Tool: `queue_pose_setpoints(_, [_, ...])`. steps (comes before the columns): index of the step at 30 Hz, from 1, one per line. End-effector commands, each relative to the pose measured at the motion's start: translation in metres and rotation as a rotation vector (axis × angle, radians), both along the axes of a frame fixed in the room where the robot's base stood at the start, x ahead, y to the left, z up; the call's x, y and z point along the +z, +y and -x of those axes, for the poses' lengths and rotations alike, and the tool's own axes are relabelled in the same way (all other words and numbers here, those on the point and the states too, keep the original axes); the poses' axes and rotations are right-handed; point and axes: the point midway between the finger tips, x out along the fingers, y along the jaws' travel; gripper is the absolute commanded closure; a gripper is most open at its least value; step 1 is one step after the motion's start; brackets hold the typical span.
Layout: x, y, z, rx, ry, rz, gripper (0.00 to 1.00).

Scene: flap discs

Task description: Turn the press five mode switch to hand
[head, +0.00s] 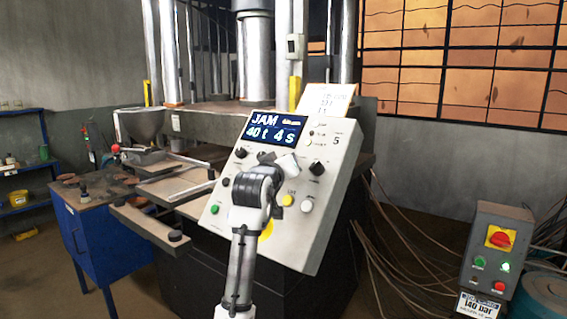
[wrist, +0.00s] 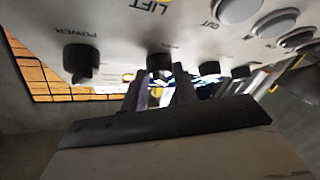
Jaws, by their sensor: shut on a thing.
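The press five control panel (head: 330,205) is a tilted pale box with a "5" at its upper right. Its blue display (head: 273,129) reads "JAM 40 t 4 s". My gripper (head: 276,163) is at the middle of the panel, and my arm hides part of the face. In the wrist view, upside down, my gripper's fingers (wrist: 160,88) are shut on a dark switch knob (wrist: 160,60). Its label is too small to read and its pointing direction is unclear. A knob labelled POWER (wrist: 82,62) stands beside it, apart from my fingers.
More dark knobs (wrist: 208,69) and round grey buttons (wrist: 240,10) are close to my fingers. The panel has a green button (head: 215,209) and a yellow one (head: 288,200). A grey box with a red switch (head: 500,238) stands right. A blue cabinet (head: 88,245) is left.

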Motion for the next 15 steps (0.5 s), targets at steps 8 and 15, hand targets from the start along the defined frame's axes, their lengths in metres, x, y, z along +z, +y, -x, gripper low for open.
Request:
queue_pose_setpoints(8, [0.0011,-0.0008,0.0003,0.011,0.006,0.012,0.94])
queue_pose_setpoints(15, [0.0011,-0.0007,0.0003,0.01,0.007,0.012,0.7])
